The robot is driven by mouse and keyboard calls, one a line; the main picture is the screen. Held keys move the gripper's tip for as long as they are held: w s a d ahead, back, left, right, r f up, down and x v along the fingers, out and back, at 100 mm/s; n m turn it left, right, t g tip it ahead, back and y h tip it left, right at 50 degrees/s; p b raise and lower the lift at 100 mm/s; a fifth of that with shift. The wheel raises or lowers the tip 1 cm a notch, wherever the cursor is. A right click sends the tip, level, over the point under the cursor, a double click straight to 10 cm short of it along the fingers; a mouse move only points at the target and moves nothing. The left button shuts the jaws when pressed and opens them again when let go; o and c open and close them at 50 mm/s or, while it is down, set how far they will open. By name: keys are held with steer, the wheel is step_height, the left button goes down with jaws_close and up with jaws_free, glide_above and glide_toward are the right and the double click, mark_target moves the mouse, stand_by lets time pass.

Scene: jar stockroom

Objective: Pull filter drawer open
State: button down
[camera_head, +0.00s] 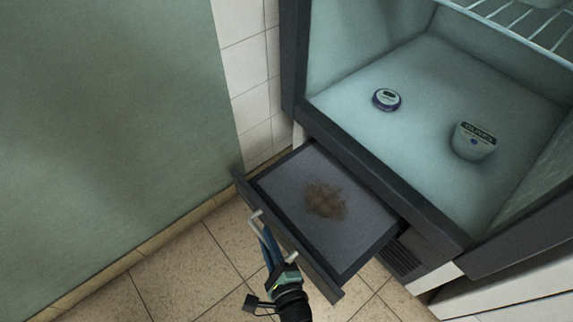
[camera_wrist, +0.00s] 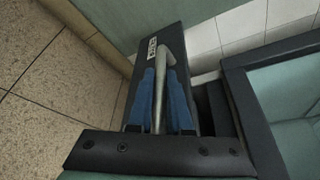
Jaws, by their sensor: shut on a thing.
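The filter drawer (camera_head: 284,188) is a dark, shallow tray under the fridge, and it stands pulled out from the front. A brown patch of dirt (camera_head: 325,200) lies on its grey bottom. In the wrist view its dark front panel (camera_wrist: 186,45) carries a small white label. The metal bar handle (camera_wrist: 159,95) runs along that front. My gripper (camera_head: 264,236) has its blue fingers on both sides of the handle, shut on it. The gripper also shows in the wrist view (camera_wrist: 160,84). The fingers hide part of the handle.
The open fridge (camera_head: 410,85) above the drawer holds a round tin (camera_head: 386,99) and a small tub (camera_head: 472,142) on its floor, with a wire shelf (camera_head: 515,28) above. A green wall (camera_head: 105,120) stands at left. Tiled floor (camera_head: 190,270) is clear before the drawer.

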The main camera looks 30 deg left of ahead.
steer(key=shift+s+a, duration=0.2)
steer(key=shift+s, duration=0.45)
steer(key=shift+s+a, duration=0.25)
steer(key=shift+s, duration=0.35)
steer(key=shift+s+a, duration=0.2)
steer(key=shift+s, duration=0.45)
steer(key=c, duration=0.8)
jaws_free()
steer(key=shift+c, duration=0.2)
steer(key=p+v, duration=0.4)
steer(key=v, duration=0.9)
steer(key=shift+p, duration=0.35)
